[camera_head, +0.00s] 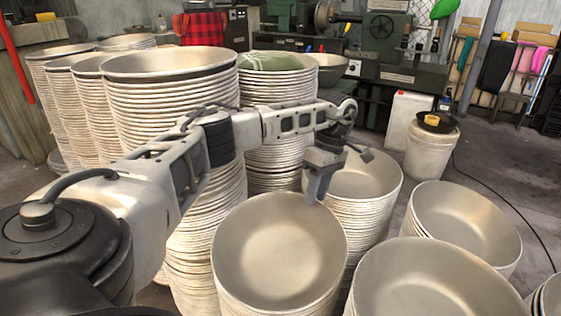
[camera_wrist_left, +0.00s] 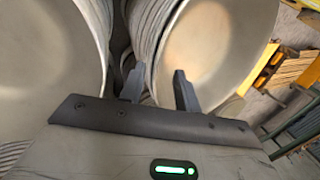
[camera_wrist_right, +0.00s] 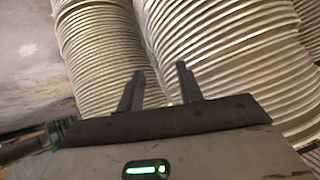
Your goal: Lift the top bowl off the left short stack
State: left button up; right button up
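The left short stack stands front centre in the head view, with a plain beige-grey bowl (camera_head: 278,250) on top. My left gripper (camera_head: 315,195) points down at the far right part of this bowl's rim, close to the stack behind. In the left wrist view my left gripper (camera_wrist_left: 156,72) has its fingers apart, one on each side of the rim of a bowl (camera_wrist_left: 225,45) on the right. Contact with the rim cannot be told. My right gripper (camera_wrist_right: 157,70) is out of the head view; its wrist view shows it open and empty, facing stack sides.
Tall bowl stacks (camera_head: 165,65) stand at left behind my left arm. Other short stacks crowd close: one behind (camera_head: 365,175), one right (camera_head: 465,222), one front right (camera_head: 430,285). A white bucket (camera_head: 432,150) and machines stand farther back.

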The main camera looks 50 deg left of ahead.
aim_at(312, 209)
pick_arm(q)
jog(key=b+x, duration=0.1)
jog(key=x, duration=0.4)
jog(key=shift+s+d+f, duration=0.1)
grip_shut()
dwell(1.3)
